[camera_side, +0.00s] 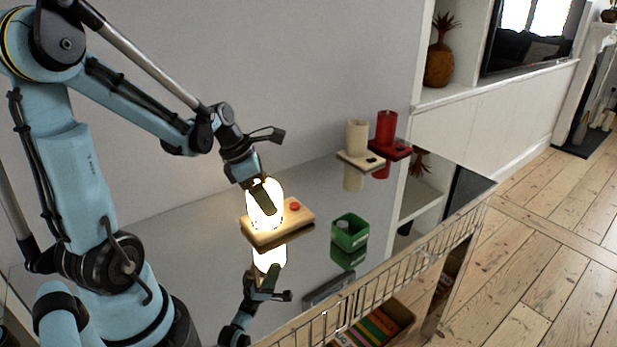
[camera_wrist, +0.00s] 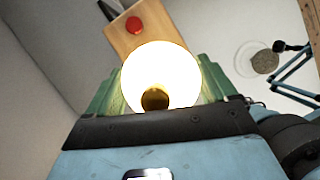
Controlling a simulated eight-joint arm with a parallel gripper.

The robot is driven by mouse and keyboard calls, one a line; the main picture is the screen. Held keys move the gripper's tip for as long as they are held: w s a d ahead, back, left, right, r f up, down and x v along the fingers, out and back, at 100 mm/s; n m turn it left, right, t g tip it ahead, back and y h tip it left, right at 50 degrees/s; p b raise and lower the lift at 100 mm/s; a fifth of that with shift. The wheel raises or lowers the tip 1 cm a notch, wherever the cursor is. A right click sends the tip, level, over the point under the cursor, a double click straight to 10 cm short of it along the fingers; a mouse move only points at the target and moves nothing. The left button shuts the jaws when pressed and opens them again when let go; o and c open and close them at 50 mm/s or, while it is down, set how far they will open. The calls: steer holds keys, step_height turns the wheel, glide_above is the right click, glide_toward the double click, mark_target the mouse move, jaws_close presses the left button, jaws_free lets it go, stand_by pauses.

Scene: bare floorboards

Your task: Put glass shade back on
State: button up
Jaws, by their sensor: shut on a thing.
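The glass shade (camera_side: 278,194) glows bright white at the wooden lamp base (camera_side: 297,216), which has a red button (camera_side: 295,206). My gripper (camera_side: 264,198) reaches down from above left and is shut on the shade. In the wrist view, the shade (camera_wrist: 160,70) sits between the green fingers of my gripper (camera_wrist: 160,88), with a dark gold round spot at its near end. The base (camera_wrist: 125,42) shows beyond it with the button (camera_wrist: 134,24). The glare hides where shade and base meet, so I cannot tell whether the shade is seated.
A green open box (camera_side: 350,235) with a grey item inside stands right of the base. Cream (camera_side: 357,136) and red (camera_side: 386,129) cylinders on stands are behind it. The tabletop (camera_side: 200,235) is mirror-like. A wire rail (camera_side: 400,275) runs along the front edge.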

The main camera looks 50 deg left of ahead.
steer(key=shift+f, duration=1.35)
stand_by(0.3)
steer(key=o, duration=0.9)
steer(key=shift+o, duration=0.2)
steer(key=shift+r, duration=3.5)
